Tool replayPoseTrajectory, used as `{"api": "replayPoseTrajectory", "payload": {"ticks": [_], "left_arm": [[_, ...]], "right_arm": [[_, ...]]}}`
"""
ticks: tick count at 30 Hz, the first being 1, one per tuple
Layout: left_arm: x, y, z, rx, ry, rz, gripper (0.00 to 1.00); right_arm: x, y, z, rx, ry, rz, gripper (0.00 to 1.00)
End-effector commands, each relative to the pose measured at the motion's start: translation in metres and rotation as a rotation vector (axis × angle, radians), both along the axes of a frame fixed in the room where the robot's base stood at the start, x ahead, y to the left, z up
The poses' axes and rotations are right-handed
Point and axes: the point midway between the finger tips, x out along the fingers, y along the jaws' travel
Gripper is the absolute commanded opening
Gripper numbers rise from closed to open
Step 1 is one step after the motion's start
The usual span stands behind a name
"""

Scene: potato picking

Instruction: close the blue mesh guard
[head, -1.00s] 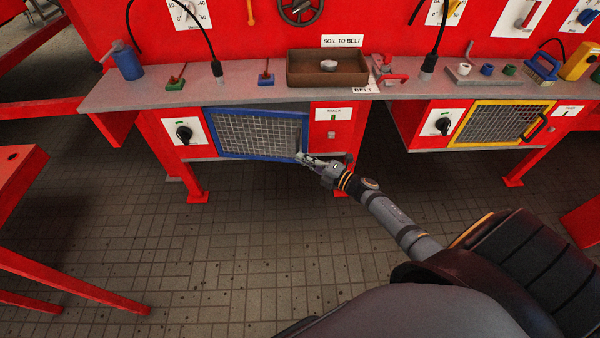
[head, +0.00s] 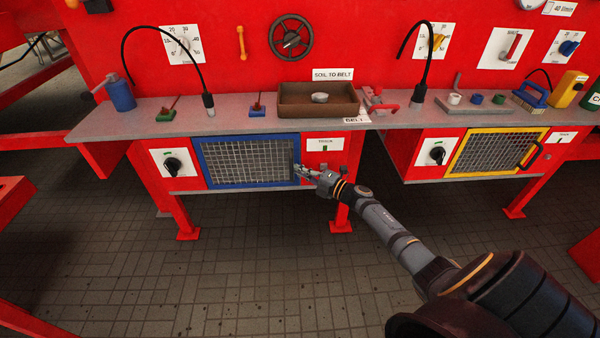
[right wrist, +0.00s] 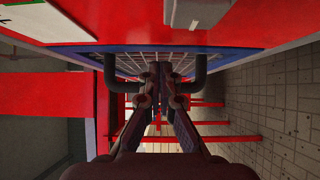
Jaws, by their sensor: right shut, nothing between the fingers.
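The blue mesh guard (head: 247,160) is a blue frame with grey wire mesh, set in the red front under the left part of the bench. In the head view it looks about flush with the front; I cannot tell if a small gap is left. My right gripper (head: 303,171) is at its right edge, shut and empty. In the right wrist view the shut fingers (right wrist: 160,80) point at the guard's blue frame (right wrist: 225,52), between two dark bent handle ends (right wrist: 201,75). Contact is hard to tell. My left gripper is not in view.
A black rotary knob (head: 173,164) is left of the guard and a small labelled panel (head: 324,145) right of it. The bench (head: 230,122) overhangs above, with a brown soil tray (head: 318,98). A yellow mesh guard (head: 490,152) is further right. The floor in front is clear.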

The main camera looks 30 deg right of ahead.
Motion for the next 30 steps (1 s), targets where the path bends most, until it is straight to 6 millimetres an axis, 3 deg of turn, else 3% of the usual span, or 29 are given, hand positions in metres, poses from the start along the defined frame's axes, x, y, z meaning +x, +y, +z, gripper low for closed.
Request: {"api": "replayPoseTrajectory", "payload": {"ticks": [7, 15, 21, 30], "left_arm": [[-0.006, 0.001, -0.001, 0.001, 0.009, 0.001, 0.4], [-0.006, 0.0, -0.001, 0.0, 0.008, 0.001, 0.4], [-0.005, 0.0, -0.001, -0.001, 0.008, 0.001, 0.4], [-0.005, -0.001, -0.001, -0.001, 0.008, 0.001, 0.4]], "right_arm": [[-0.009, -0.004, -0.001, -0.003, 0.001, 0.001, 0.0], [-0.068, -0.029, -0.002, -0.005, 0.006, 0.003, 0.0], [-0.1, -0.043, -0.001, -0.004, 0.002, 0.004, 0.0], [-0.111, -0.049, 0.0, 0.0, -0.002, 0.001, 0.0]]}}
